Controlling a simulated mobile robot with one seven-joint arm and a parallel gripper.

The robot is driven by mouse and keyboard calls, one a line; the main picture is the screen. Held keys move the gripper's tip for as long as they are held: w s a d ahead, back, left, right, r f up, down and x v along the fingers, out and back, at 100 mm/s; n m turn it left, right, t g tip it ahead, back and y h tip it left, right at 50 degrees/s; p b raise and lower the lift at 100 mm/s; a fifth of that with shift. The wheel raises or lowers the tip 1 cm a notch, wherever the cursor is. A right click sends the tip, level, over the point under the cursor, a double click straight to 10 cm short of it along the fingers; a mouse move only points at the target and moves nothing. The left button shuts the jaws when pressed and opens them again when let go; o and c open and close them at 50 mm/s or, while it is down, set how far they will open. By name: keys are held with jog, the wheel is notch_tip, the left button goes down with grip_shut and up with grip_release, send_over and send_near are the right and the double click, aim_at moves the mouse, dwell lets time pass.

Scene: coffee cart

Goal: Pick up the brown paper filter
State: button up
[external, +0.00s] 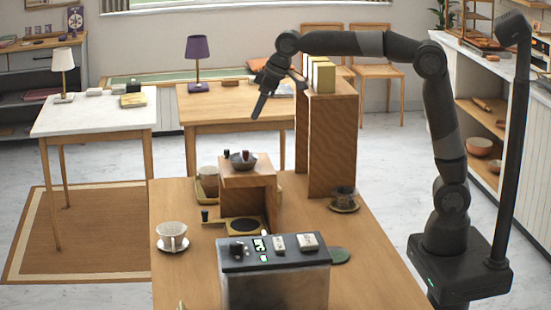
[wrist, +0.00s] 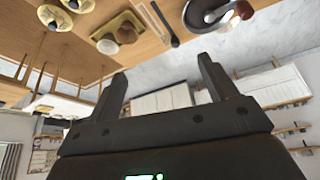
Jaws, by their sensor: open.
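My gripper (external: 263,90) hangs in the air in the external view, left of the tall wooden stand (external: 340,130) and above the back of the wooden counter (external: 375,250). In the wrist view its two fingers (wrist: 163,82) are spread apart with nothing between them. I cannot pick out the brown paper filter for certain in either view. A white cup-like dripper (external: 172,233) sits on a saucer at the counter's left. A brownish cup (external: 207,179) stands on a yellow tray behind it. A dark glass vessel (external: 343,196) stands on a saucer at the right.
Yellow-and-white boxes (external: 318,73) top the tall stand, close to my arm. A low wooden stand (external: 248,183) holds a dark bowl (external: 243,159). A dark machine (external: 275,275) stands at the front. A white table (external: 95,112) and a wooden table (external: 222,107) stand behind.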

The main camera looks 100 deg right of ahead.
jog(key=w+d+f+m, duration=0.1)
jog(key=w+d+f, duration=0.35)
jog(key=d, duration=0.25)
jog(key=w+d+f, duration=0.3)
jog(key=w+d, duration=0.2)
jog(key=d, duration=0.3)
send_near(212, 182)
jog(key=shift+g, duration=0.3)
jog(key=w+a+f, duration=0.2)
jog(key=a, duration=0.1)
jog(key=shift+f, duration=0.35)
jog(key=shift+w+d+x, duration=0.1)
jog(key=shift+d+x, duration=0.05)
jog(key=shift+x, duration=1.25)
jog(key=shift+w+d+x, duration=0.1)
jog(key=shift+x, duration=1.25)
jog(key=shift+r, duration=0.1)
jog(key=shift+c, duration=0.2)
jog(key=c, duration=0.6)
